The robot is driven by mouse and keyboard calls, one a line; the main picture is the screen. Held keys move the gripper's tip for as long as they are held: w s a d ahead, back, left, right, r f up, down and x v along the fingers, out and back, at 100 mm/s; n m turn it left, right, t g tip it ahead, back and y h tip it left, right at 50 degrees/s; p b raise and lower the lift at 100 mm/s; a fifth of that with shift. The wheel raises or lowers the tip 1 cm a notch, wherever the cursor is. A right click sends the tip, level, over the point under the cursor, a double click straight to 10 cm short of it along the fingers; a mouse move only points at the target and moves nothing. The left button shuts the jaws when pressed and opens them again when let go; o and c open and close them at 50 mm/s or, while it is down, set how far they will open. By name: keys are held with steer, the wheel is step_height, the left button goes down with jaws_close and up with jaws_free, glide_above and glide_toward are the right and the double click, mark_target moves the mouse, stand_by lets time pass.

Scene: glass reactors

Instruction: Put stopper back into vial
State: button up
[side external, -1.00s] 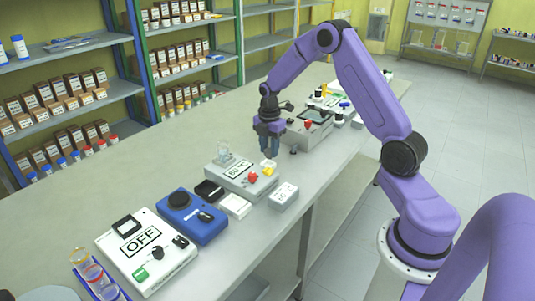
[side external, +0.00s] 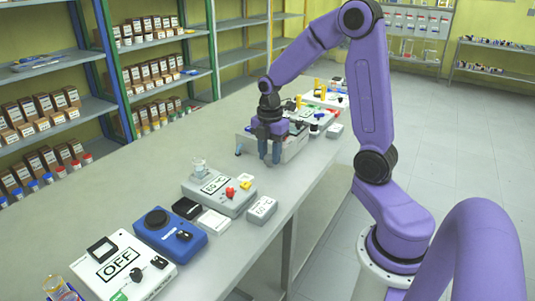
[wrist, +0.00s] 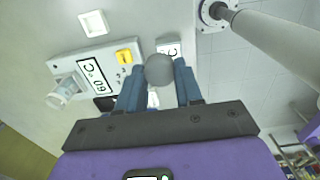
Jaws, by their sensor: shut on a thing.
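My gripper (side external: 269,155) is over the bench, beyond the hotplate and in front of a grey device. In the wrist view, my gripper (wrist: 159,78) is shut on a round grey piece (wrist: 159,69), seemingly the stopper, between its fingertips. That piece cannot be made out in the side view. A clear glass vessel (side external: 199,168) stands on the left part of the hotplate (side external: 218,194), apart from my gripper; it also shows in the wrist view (wrist: 62,92). I cannot tell whether it is the vial. No other vial is clear.
The hotplate has a red knob and a yellow part. A small grey box (side external: 262,208), a blue device (side external: 170,234) and a white device marked OFF (side external: 122,266) stand nearer. A grey device (side external: 290,146) stands behind my gripper. The bench's left side is clear.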

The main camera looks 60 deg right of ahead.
steer(key=w+a+r, duration=0.2)
steer(key=w+a, duration=0.1)
steer(key=w, duration=0.8)
steer(key=w+a+r, duration=0.2)
steer(key=w+a, duration=0.1)
steer(key=w, duration=0.9)
steer(key=shift+s+f, duration=0.15)
steer(key=shift+f, duration=1.85)
steer(key=shift+f, duration=1.55)
steer(key=o, duration=1.5)
steer(key=shift+c, duration=0.2)
step_height(320, 180, up, 7)
steer(key=shift+a, duration=0.15)
